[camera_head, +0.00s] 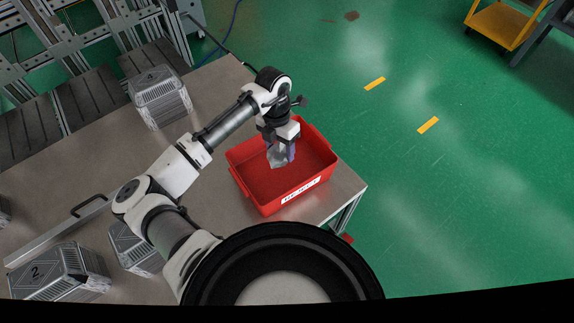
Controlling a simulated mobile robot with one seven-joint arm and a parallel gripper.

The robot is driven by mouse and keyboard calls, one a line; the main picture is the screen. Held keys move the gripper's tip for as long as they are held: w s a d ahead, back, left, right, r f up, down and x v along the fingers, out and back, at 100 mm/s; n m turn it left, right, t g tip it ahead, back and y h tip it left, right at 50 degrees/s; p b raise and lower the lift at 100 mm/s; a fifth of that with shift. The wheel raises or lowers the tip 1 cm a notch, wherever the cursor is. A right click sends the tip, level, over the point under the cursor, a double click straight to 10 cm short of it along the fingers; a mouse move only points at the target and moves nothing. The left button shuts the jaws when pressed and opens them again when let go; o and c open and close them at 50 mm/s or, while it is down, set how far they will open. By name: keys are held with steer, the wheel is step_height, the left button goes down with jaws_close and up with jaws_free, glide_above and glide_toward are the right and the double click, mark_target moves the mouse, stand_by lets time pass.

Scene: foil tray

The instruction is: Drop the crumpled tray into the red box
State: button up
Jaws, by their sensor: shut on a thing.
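The red box (262,189) stands near the right corner of the metal table, with a white label on its front wall. My gripper (281,148) is over the box opening, pointing down. It is shut on the crumpled tray (278,158), a small silvery-grey piece hanging below the fingers. The tray shows against the box's inside; I cannot tell its exact height above the floor of the box. The fingers themselves are partly hidden by the wrist and the tray.
The metal table (212,100) bears several grey ribbed containers: one at the back (160,97), one at the front left marked 2 (60,272), and one partly behind my arm (133,250). A metal bar with a handle (60,232) lies at left.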

step_height(320, 180, down, 4)
steer(key=shift+f+b, duration=0.1)
steer(key=shift+b, duration=0.9)
steer(key=o, duration=1)
steer(key=shift+o, duration=0.2)
step_height(320, 180, up, 14)
steer(key=w+b, duration=0.2)
steer(key=shift+w+a+f, duration=0.15)
steer(key=shift+a, duration=0.15)
steer(key=shift+w, duration=0.1)
